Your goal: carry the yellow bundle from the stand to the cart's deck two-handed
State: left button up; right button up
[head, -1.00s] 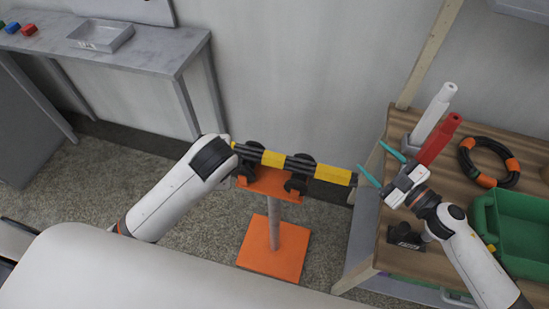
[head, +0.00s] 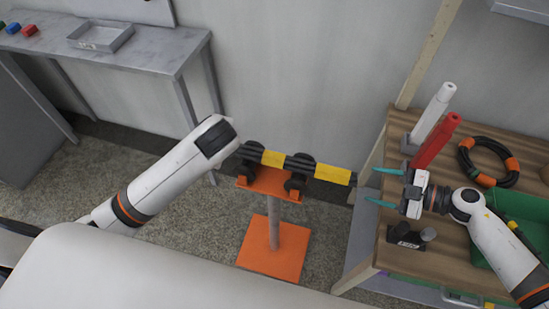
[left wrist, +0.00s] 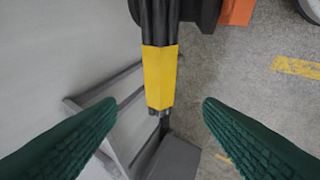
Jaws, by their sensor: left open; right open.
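The yellow bundle (head: 330,173) is a set of black hoses with yellow bands. It lies across two black cradles on the orange stand (head: 272,250). The cart's wooden deck (head: 455,255) is at the right.
On the deck stand a white cylinder (head: 435,112), a red cylinder (head: 436,140), a black-and-orange ring (head: 488,160), a green bin (head: 520,208) and a small black object (head: 405,238). A grey table (head: 150,50) with a tray stands at upper left.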

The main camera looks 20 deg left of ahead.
aim_at(345, 177)
pick_arm(q)
jog(key=x, duration=0.9)
jog(key=shift+w+a+f, duration=0.1)
jog(key=shift+f, duration=0.1)
pick_arm(e)
jog(key=x, duration=0.9)
jog(key=shift+w+a, duration=0.1)
jog(key=shift+a, duration=0.15)
pick_arm(q)
jog(key=shift+r, duration=0.1)
grip_shut()
pick_arm(e)
grip_shut()
